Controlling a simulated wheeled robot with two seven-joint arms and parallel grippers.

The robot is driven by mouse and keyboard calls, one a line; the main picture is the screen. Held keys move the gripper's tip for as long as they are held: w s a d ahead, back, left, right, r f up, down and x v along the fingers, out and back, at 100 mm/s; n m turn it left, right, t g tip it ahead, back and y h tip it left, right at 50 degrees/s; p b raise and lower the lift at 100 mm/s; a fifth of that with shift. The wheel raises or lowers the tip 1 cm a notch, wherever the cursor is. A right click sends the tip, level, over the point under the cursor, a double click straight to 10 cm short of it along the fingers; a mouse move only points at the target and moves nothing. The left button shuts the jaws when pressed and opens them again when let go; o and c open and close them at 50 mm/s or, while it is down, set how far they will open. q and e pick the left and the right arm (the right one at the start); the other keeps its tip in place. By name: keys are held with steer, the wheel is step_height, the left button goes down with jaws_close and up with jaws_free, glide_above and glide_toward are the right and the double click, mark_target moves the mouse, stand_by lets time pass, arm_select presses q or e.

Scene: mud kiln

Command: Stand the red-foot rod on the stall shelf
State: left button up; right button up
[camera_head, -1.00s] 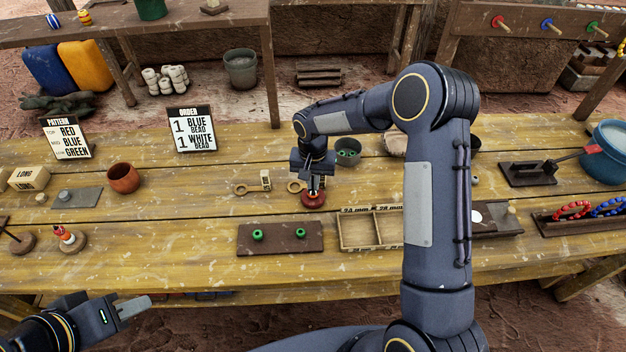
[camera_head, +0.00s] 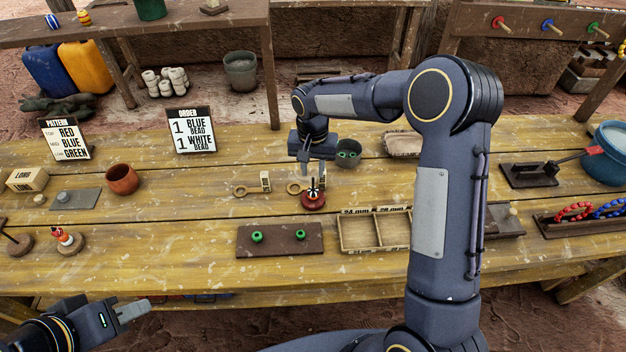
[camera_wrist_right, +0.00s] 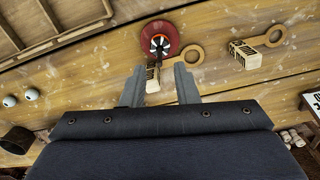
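The red-foot rod (camera_head: 313,200) stands upright on the wooden table, right of two tan ring gauges. It carries dark and white pieces above its red round foot. In the right wrist view the red foot (camera_wrist_right: 160,42) is seen from above, just beyond the fingertips. My right gripper (camera_wrist_right: 158,78) is open and empty, its two fingers apart. In the head view it hovers behind and above the rod (camera_head: 310,168). My left gripper (camera_head: 130,309) is low at the front left, off the table; its finger gap is unclear. A raised wooden shelf (camera_head: 195,28) spans the back left.
A brown board (camera_head: 279,251) with two green beads and a divided tray (camera_head: 375,247) lie in front of the rod. A dark cup (camera_head: 348,160) is close behind right.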

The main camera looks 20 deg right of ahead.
step_height(320, 180, up, 6)
steer(key=s+d+r+n+t+y, duration=0.1)
steer(key=s+d+r, duration=0.1)
steer(key=s+r, duration=0.3)
steer(key=s+d+r+t+y, duration=0.1)
steer(key=s+d+r, duration=0.2)
steer(key=s, duration=0.5)
steer(key=s+a+f+n+t+y, duration=0.1)
steer(key=s+a+f+n+t, duration=0.1)
steer(key=s, duration=1.5)
steer(key=shift+t+y, duration=0.4)
steer(key=shift+t, duration=0.5)
